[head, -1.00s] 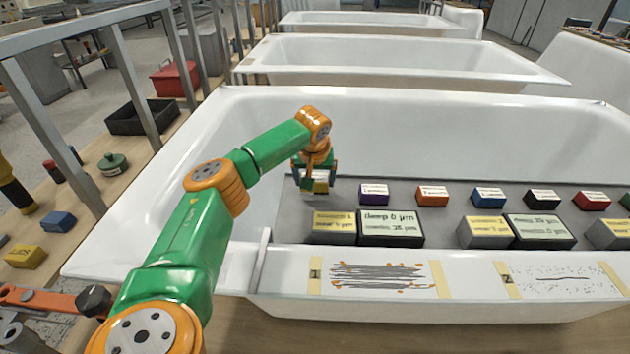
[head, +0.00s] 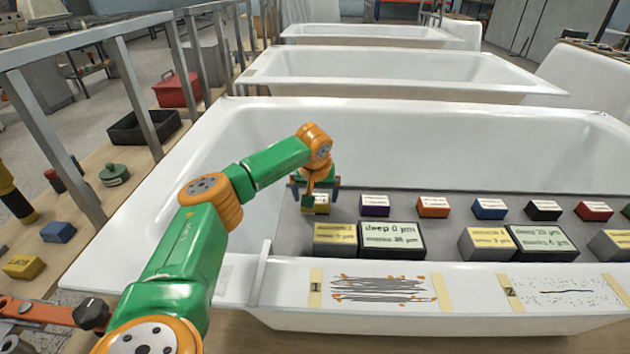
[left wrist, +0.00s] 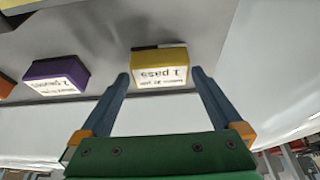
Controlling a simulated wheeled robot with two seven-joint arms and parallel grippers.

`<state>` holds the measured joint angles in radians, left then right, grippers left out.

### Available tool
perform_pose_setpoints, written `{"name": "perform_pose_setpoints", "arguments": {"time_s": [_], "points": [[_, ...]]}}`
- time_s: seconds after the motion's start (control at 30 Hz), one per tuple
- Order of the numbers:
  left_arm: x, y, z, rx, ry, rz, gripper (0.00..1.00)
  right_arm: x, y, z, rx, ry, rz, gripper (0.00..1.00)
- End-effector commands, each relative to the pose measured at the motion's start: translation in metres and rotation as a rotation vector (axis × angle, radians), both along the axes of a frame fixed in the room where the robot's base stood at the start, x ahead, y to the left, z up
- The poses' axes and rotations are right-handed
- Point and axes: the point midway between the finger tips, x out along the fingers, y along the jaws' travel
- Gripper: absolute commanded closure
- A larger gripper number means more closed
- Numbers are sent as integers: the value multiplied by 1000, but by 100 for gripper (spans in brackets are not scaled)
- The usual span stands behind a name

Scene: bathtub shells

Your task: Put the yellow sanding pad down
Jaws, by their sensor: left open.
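The yellow sanding pad (head: 316,205), with a white "1 pass" label, rests on the grey board (head: 350,207) at the left end of a row of coloured pads. It also shows in the left wrist view (left wrist: 160,62). My left gripper (head: 316,187) is open over it; in the left wrist view its fingertips (left wrist: 159,76) are apart, one to each side of the pad's near end. Whether either finger touches the pad I cannot tell. My right gripper is not in view.
A purple pad (head: 375,205) is the nearest neighbour to the right, then an orange one (head: 433,207) and several more. Grey labelled blocks (head: 335,238) stand in front. The white bathtub's wall (head: 440,150) rises behind the board.

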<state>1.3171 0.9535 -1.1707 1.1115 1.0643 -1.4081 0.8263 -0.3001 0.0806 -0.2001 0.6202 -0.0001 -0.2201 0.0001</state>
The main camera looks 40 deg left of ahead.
Motion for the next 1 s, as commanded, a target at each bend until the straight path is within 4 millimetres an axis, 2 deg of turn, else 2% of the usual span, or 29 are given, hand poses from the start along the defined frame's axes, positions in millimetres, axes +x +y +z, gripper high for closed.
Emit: {"name": "perform_pose_setpoints", "arguments": {"time_s": [0.03,0.2,0.4,0.53,0.93,1.0], "points": [[-3,-2,14,2,-5,-3,0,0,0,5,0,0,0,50],[-15,-13,52,1,-5,-2,0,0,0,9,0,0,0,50],[-25,-22,83,2,-3,-1,0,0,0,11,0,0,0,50],[-28,-24,90,1,-2,1,0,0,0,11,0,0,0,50],[-28,-24,91,1,0,0,0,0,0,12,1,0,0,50],[-28,-24,103,1,-2,0,0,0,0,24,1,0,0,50]]}}
